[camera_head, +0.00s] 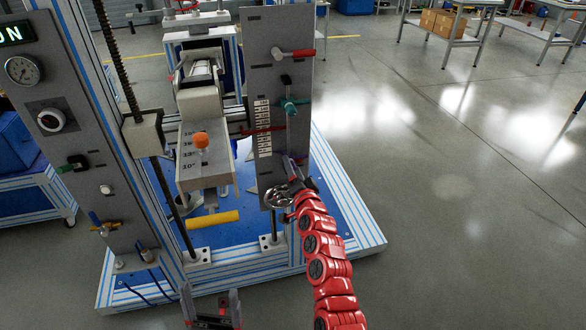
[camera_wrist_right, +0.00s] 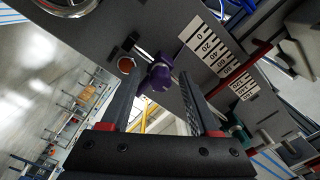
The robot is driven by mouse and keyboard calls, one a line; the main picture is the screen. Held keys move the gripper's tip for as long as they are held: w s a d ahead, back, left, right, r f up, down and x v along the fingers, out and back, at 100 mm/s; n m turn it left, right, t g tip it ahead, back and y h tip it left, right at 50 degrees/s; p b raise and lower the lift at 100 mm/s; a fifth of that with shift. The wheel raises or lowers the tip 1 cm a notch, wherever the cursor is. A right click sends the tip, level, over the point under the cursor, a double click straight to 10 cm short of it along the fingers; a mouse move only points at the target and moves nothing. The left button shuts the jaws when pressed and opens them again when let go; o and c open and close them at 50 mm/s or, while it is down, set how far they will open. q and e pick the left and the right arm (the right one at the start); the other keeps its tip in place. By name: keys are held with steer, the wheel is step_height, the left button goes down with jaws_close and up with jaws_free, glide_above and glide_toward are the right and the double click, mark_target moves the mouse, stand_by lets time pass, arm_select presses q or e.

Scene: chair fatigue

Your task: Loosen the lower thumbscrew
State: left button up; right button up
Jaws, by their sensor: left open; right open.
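The purple lower thumbscrew (camera_wrist_right: 158,79) sits on a shaft at the grey panel (camera_wrist_right: 115,40). In the head view it is mostly hidden behind my right gripper, low on the panel (camera_head: 275,75). My right gripper (camera_wrist_right: 160,91) is open, its two black fingers on either side of the purple knob near their tips. Whether a finger touches the knob I cannot tell. A teal thumbscrew (camera_head: 291,105) sits higher on the panel. My left gripper (camera_head: 212,312) is open and empty at the bottom of the head view, away from the panel.
A handwheel (camera_head: 279,198) sits just below the thumbscrew. A white scale (camera_head: 263,130) with a red pointer (camera_head: 245,132) is beside it. A red-handled lever (camera_head: 293,53) sticks out above. A yellow cylinder (camera_head: 212,219) lies on the blue base. Open floor lies to the right.

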steer(key=v, duration=1.7)
steer(key=shift+s+b, duration=0.15)
steer(key=shift+b, duration=0.2)
steer(key=shift+d, duration=0.2)
